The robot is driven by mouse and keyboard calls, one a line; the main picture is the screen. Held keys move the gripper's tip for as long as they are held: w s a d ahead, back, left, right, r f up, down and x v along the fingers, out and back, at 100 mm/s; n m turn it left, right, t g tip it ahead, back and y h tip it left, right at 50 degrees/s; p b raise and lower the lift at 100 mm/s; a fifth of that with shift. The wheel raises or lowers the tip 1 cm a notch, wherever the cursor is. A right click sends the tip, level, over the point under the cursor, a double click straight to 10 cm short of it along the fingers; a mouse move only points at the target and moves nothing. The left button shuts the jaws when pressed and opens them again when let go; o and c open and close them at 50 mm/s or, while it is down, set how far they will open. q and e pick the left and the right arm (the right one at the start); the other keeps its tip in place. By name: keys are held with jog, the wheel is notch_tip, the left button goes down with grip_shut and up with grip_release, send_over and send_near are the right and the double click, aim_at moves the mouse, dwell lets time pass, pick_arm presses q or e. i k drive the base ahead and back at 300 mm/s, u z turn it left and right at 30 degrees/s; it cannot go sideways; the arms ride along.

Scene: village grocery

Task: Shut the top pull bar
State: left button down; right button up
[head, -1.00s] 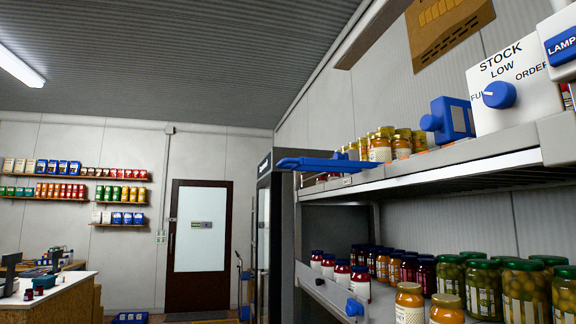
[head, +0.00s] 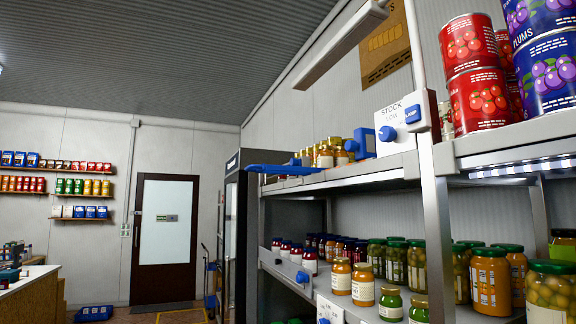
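A long flat blue bar (head: 284,170) lies along the front edge of the upper shelf (head: 350,179), at its far left end. It looks like the top pull bar. It sticks out a little past the shelf's end, and I cannot tell how far open it is. Neither of my grippers is in the head view.
A white box (head: 396,125) with blue knobs and a blue block (head: 361,143) stand on the upper shelf. Jars (head: 340,278) fill the lower shelf (head: 290,269). Large tins (head: 475,75) stand at upper right. A metal post (head: 435,210) rises in front.

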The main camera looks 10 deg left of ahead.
aim_at(264, 168)
jog(key=z, duration=0.25)
jog(key=k, duration=0.5)
jog(key=u, duration=0.6)
jog(key=i, duration=0.6)
jog(key=u, duration=0.5)
jog(key=i, duration=0.75)
jog(key=z, duration=0.4)
